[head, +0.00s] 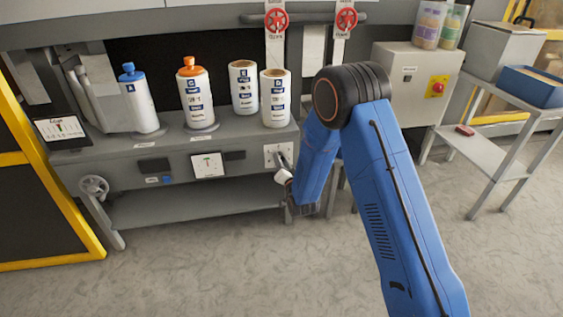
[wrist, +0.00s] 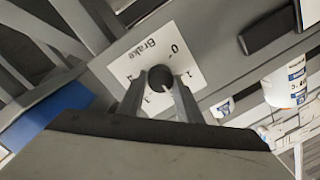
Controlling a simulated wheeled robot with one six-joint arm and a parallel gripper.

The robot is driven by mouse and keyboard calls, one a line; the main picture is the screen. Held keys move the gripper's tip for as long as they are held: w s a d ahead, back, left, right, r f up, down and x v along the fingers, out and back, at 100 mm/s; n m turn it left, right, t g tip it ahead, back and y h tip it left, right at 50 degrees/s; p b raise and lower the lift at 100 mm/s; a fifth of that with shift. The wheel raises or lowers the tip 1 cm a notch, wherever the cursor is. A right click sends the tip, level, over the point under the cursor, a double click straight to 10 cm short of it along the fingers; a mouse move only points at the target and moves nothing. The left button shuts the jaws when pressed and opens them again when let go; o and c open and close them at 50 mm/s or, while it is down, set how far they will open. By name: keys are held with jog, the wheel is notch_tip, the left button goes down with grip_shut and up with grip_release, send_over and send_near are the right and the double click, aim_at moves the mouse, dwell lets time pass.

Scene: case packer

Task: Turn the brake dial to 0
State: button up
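The brake dial's white plate (head: 278,155) is on the front of the grey machine, below the white cylinders. In the wrist view the plate (wrist: 125,62) reads "Brake" and looks tilted, with a 0 at its upper right and other marks partly covered. The round black knob (wrist: 160,77) sits in its middle. A small pale mark shows at the knob's lower side, but its exact reading is unclear. My gripper (head: 284,165) is at the plate. Its two fingers (wrist: 161,84) stand apart, one on each side of the knob; whether they touch it is unclear.
A dark slot panel (wrist: 268,32) is close to the dial plate. A control box with a red button (head: 437,88) stands at right. The floor in front is clear.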

jog(key=shift+n, duration=0.3)
jog(key=shift+s+a+n+h, duration=0.15)
jog(key=shift+n+h, duration=0.35)
jog(key=shift+n, duration=5.05)
jog(key=shift+w+a+n+h, duration=0.15)
jog(key=shift+n+h, duration=0.35)
jog(key=shift+n, duration=5.05)
jog(key=shift+s, duration=0.1)
jog(key=o, duration=1)
